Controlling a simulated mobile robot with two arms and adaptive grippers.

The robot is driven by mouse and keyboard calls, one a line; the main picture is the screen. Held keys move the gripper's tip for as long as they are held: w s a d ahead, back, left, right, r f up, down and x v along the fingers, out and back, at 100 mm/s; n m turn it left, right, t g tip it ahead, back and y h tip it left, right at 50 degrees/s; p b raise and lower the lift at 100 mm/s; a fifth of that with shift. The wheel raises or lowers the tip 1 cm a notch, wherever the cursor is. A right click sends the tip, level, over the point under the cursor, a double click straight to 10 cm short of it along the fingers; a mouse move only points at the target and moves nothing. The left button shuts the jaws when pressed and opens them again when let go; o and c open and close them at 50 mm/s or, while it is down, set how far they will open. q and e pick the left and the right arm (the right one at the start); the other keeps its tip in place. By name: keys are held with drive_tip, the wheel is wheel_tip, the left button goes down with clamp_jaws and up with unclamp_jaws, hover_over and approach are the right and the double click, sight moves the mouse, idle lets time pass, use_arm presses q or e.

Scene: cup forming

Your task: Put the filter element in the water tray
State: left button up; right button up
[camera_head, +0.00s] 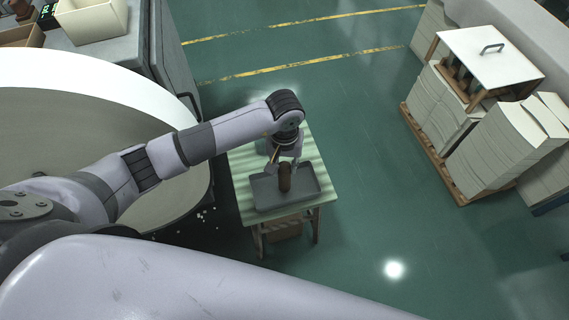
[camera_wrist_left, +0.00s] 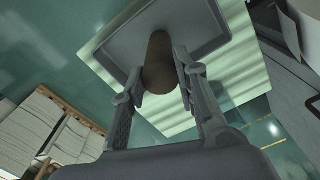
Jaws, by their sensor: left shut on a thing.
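The filter element is a brown cylinder (camera_head: 285,177). In the head view it is upright at the grey water tray (camera_head: 302,198), inside the tray's outline. My left gripper (camera_head: 284,164) comes down from above and is shut on the upper part of the filter element. In the left wrist view the filter element (camera_wrist_left: 159,66) sits between the two fingers (camera_wrist_left: 163,75), with the tray (camera_wrist_left: 208,42) behind it. I cannot tell whether its lower end touches the tray floor. A large pale arm part of mine crosses the bottom of the head view; no right gripper shows.
The tray stands on a small table with a green striped top (camera_head: 320,170). A large round vat (camera_head: 100,115) is close on the left. Stacks of white sheets (camera_head: 490,140) on a pallet stand at right. The green floor between is clear.

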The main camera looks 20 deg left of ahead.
use_arm(q)
drive_tip(key=o, duration=1)
drive_tip(key=shift+o, duration=0.2)
drive_tip(key=shift+r+p, duration=0.15)
drive_tip(key=shift+p, duration=0.15)
wheel_tip(320, 180, up, 12)
drive_tip(key=b, duration=0.1)
